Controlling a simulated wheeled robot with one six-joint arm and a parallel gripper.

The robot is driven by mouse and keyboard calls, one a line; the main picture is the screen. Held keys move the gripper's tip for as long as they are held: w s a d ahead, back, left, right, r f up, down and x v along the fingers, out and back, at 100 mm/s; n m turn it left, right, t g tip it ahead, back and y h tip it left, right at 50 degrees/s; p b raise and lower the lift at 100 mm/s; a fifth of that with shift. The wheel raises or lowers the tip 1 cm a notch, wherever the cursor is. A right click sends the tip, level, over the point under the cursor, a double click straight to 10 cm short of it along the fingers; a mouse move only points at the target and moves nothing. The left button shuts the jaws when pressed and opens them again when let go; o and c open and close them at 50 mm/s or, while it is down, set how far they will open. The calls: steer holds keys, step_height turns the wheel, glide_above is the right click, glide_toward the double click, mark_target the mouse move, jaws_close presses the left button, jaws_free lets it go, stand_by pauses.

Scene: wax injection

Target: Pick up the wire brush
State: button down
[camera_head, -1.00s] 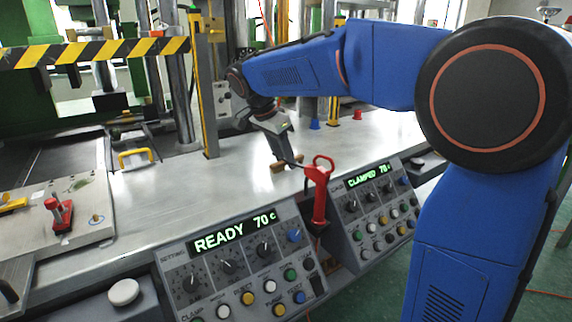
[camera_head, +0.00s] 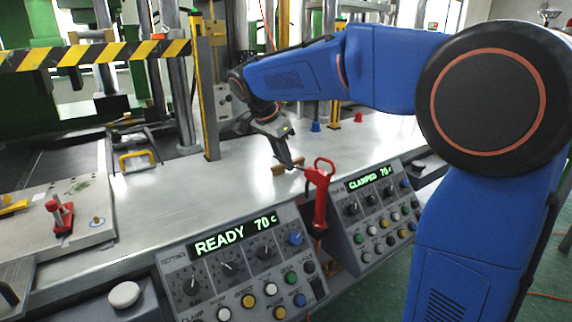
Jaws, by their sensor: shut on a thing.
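The wire brush (camera_head: 279,169) shows as a small brown bar on the metal worktop, behind the red-handled tool. My gripper (camera_head: 287,165) reaches down from the upper left and is shut on the brush. The fingers hide part of the brush, and its bristles are too small to make out. I cannot tell whether the brush touches the worktop or is just above it.
A red-handled tool (camera_head: 320,195) stands close in front, between two control panels reading READY (camera_head: 236,240) and CLAMPED (camera_head: 369,179). Blue (camera_head: 316,127) and red (camera_head: 359,118) pieces stand behind.

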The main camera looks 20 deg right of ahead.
step_height(320, 180, up, 10)
steer(key=shift+r, duration=0.25)
stand_by(0.3)
